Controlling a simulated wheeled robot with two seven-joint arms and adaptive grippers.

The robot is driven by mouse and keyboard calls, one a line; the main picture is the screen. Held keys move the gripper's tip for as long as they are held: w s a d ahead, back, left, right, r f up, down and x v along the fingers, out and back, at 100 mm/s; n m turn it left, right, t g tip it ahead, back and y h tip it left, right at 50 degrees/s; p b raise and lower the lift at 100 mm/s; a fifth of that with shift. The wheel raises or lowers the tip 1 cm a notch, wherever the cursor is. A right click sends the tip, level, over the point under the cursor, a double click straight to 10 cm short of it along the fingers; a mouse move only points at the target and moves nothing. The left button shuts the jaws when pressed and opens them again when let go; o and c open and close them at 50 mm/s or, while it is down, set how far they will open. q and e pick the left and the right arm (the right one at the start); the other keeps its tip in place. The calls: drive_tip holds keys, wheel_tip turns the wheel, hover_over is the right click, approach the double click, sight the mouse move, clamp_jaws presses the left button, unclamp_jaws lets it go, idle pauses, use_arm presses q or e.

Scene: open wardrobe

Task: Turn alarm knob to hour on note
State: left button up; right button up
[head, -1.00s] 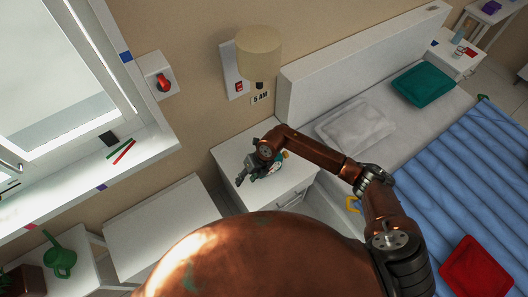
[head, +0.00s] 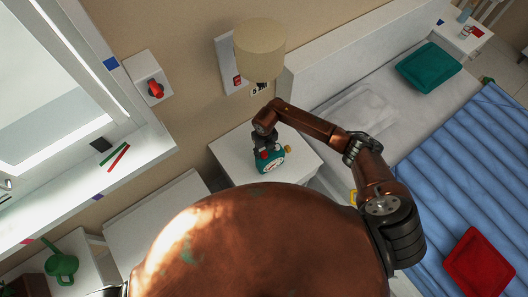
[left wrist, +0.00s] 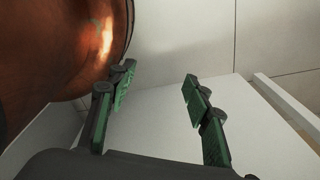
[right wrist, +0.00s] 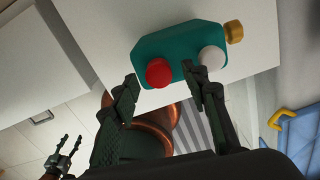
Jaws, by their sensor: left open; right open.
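The teal alarm clock (head: 274,164) stands on the white nightstand (head: 235,152). My left gripper (left wrist: 159,74) is open and empty.
A lamp (head: 259,50) and a red wall switch (head: 237,80) are above the nightstand. A red dial (head: 155,89) is on the wall to the left. The bed (head: 455,160) lies to the right. A green watering can (head: 62,263) is at lower left.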

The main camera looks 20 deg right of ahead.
drive_tip(key=shift+f, duration=0.5)
use_arm(q)
drive_tip(key=w, duration=0.5)
use_arm(e)
drive_tip(key=shift+a+f, duration=0.1)
drive_tip(key=shift+f, duration=0.25)
drive_tip(key=c, duration=0.7)
clamp_jaws()
drive_tip(key=shift+n, duration=0.4)
drive_tip(key=n+b, duration=0.2)
drive_tip(key=shift+w+f+n+b, duration=0.1)
drive_tip(key=shift+n+b, duration=0.2)
drive_tip(key=shift+n, duration=0.1)
drive_tip(key=n+b, duration=0.3)
drive_tip(key=n, duration=0.1)
drive_tip(key=n+b, duration=0.4)
drive_tip(key=n, duration=0.1)
drive_tip(key=shift+n, duration=0.4)
use_arm(q)
drive_tip(key=s+f+b, duration=0.3)
drive_tip(key=s+f, duration=0.1)
drive_tip(key=f, duration=0.8)
drive_tip(key=shift+s+f, duration=0.2)
drive_tip(key=shift+s, duration=0.2)
use_arm(e)
drive_tip(key=n, duration=0.4)
use_arm(q)
drive_tip(key=shift+f, duration=0.1)
use_arm(e)
drive_tip(key=shift+n, duration=0.3)
